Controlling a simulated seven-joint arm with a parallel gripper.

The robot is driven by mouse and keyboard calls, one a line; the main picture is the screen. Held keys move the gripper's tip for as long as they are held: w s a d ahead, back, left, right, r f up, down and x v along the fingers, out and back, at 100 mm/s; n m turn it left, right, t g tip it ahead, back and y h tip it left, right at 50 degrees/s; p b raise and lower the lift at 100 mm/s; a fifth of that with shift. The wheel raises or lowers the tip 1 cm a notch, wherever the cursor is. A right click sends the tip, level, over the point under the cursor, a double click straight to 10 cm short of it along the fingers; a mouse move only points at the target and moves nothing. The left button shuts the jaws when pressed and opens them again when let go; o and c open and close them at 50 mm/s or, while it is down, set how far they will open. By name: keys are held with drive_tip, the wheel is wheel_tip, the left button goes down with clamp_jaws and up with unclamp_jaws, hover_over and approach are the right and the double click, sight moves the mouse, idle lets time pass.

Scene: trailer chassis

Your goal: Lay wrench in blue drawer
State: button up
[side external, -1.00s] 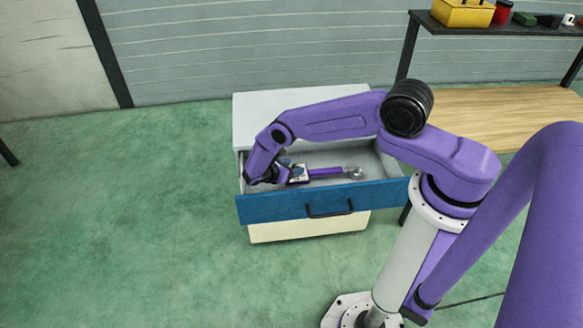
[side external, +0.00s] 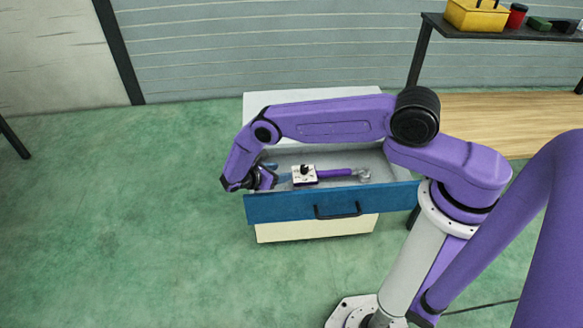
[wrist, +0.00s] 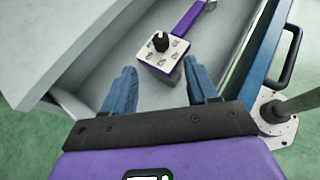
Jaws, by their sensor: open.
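The wrench, with a purple handle (side external: 337,172) and silver head (side external: 364,174), lies inside the open blue-fronted drawer (side external: 278,209). In the side view my gripper (side external: 273,176) is at the drawer's left end.
The cabinet's grey top (side external: 312,95) is behind the drawer, under my arm. A black drawer handle (side external: 338,211) sticks out in front. A workbench (side external: 480,115) with a shelf holding a yellow toolbox (side external: 474,16) stands at right. Green floor at left is clear.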

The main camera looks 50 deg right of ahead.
drive_tip(key=a+r+m+t+y, duration=0.1)
drive_tip(key=a+r+y, duration=0.1)
drive_tip(key=a+r, duration=0.55)
drive_tip(key=a+r+m+y, duration=0.15)
drive_tip(key=a+r, duration=0.25)
drive_tip(key=r, duration=0.7)
drive_tip(key=s+a+r+t+y, duration=0.1)
drive_tip(key=s+a+r+y, duration=0.25)
drive_tip(key=s+r, duration=0.8)
drive_tip(key=s+d+r+y, duration=0.2)
drive_tip(key=s, duration=0.5)
drive_tip(key=s+d+r+m+y, duration=0.1)
drive_tip(key=s+d+r+y, duration=0.1)
drive_tip(key=s, duration=0.5)
drive_tip(key=s+d+r+m+y, duration=0.1)
drive_tip(key=s+r, duration=0.3)
drive_tip(key=s, duration=0.4)
drive_tip(key=shift+d+y, duration=0.4)
drive_tip(key=shift+d, duration=0.5)
